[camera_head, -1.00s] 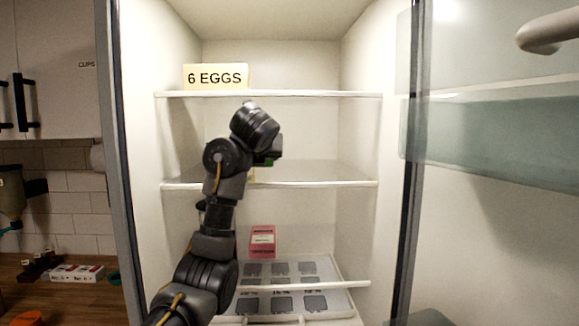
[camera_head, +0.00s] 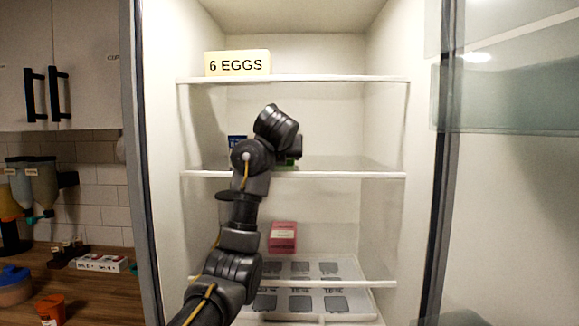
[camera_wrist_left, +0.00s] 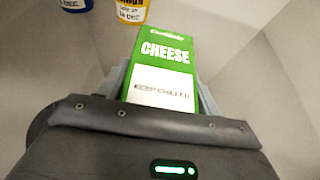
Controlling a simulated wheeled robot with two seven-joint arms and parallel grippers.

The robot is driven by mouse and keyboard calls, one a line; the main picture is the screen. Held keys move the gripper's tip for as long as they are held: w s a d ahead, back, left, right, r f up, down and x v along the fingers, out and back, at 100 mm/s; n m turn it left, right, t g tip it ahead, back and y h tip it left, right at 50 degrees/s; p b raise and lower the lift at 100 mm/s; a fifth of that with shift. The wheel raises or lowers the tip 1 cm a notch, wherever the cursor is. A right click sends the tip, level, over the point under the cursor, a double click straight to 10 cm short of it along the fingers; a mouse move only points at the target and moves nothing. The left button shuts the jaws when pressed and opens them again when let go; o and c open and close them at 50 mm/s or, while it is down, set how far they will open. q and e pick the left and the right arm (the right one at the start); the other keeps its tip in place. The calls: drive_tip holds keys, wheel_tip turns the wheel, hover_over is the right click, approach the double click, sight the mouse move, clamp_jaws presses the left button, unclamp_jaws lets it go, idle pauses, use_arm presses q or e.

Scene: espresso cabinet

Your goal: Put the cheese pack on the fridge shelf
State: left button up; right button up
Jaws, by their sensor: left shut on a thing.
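The green cheese pack (camera_wrist_left: 160,78) lies between the fingers of my left gripper in the left wrist view, its label facing the camera. In the head view only a sliver of its green (camera_head: 290,162) shows under the wrist. My left gripper (camera_head: 295,150) is shut on the pack, inside the open fridge, just above the middle fridge shelf (camera_head: 345,173). I cannot tell whether the pack touches the shelf. My right gripper is not in view.
A blue pack (camera_head: 237,141) stands on the middle shelf, left of my arm; a yellow pack (camera_wrist_left: 132,10) shows in the wrist view. The egg box (camera_head: 237,63) is on the top shelf, a pink pack (camera_head: 283,237) lower down. The middle shelf's right side is clear.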

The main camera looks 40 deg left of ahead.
use_arm(q)
drive_tip(key=shift+s+r, duration=0.15)
drive_tip(key=shift+s, duration=0.05)
drive_tip(key=shift+w+f, duration=0.1)
drive_tip(key=shift+f, duration=0.15)
drive_tip(key=o, duration=1.1)
drive_tip(key=shift+o, duration=0.2)
drive_tip(key=shift+r, duration=0.1)
